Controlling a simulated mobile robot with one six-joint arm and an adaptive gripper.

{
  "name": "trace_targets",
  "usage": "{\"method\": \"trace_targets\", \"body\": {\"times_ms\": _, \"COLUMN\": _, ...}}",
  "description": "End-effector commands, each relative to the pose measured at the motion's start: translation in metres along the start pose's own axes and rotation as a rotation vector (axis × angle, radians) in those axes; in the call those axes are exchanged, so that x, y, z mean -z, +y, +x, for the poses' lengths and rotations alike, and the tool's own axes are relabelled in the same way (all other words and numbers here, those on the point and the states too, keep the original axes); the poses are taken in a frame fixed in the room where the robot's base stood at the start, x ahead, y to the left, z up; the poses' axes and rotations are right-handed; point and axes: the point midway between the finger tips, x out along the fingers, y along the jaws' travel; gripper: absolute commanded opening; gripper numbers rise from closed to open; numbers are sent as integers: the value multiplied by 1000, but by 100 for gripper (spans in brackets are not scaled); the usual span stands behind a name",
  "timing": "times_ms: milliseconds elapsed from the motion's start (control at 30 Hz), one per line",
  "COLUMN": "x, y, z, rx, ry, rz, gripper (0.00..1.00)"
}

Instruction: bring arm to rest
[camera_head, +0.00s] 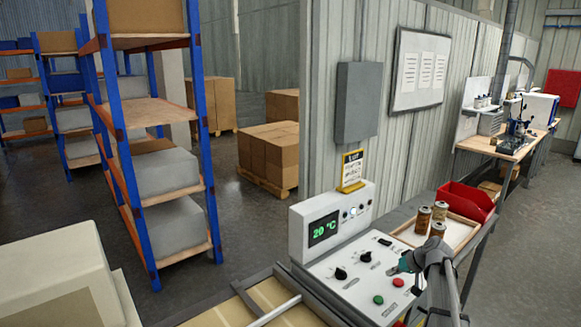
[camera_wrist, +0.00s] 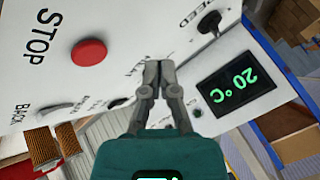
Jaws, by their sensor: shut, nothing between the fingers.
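My gripper (camera_wrist: 159,66) is shut and empty in the wrist view, its fingertips together in front of the white control panel (camera_wrist: 140,25). In the head view my gripper (camera_head: 404,264) is small, over the right part of the panel (camera_head: 350,272). I cannot tell whether the fingertips touch the panel. The red STOP button (camera_wrist: 88,52) is left of the fingers in the wrist view, and the display (camera_wrist: 236,86) reading 20 °C is on the right. The display also shows in the head view (camera_head: 323,229).
Brown filter cartridges (camera_head: 439,211) stand on a tray (camera_head: 463,236) behind my arm, beside a red bin (camera_head: 466,201). A yellow sign (camera_head: 351,170) stands on the panel housing. A blue-and-orange shelf rack (camera_head: 150,130) is at left. Open floor (camera_head: 245,225) lies between rack and panel.

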Motion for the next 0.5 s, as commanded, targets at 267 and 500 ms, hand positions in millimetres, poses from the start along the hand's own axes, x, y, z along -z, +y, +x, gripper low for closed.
{"method": "trace_targets", "body": {"times_ms": 267, "x": -83, "y": -73, "z": 28, "rx": -116, "ry": -195, "rz": -1, "gripper": 0}}
{"method": "trace_targets", "body": {"times_ms": 500, "x": -155, "y": -120, "z": 35, "rx": -262, "ry": -338, "rz": -4, "gripper": 0}}
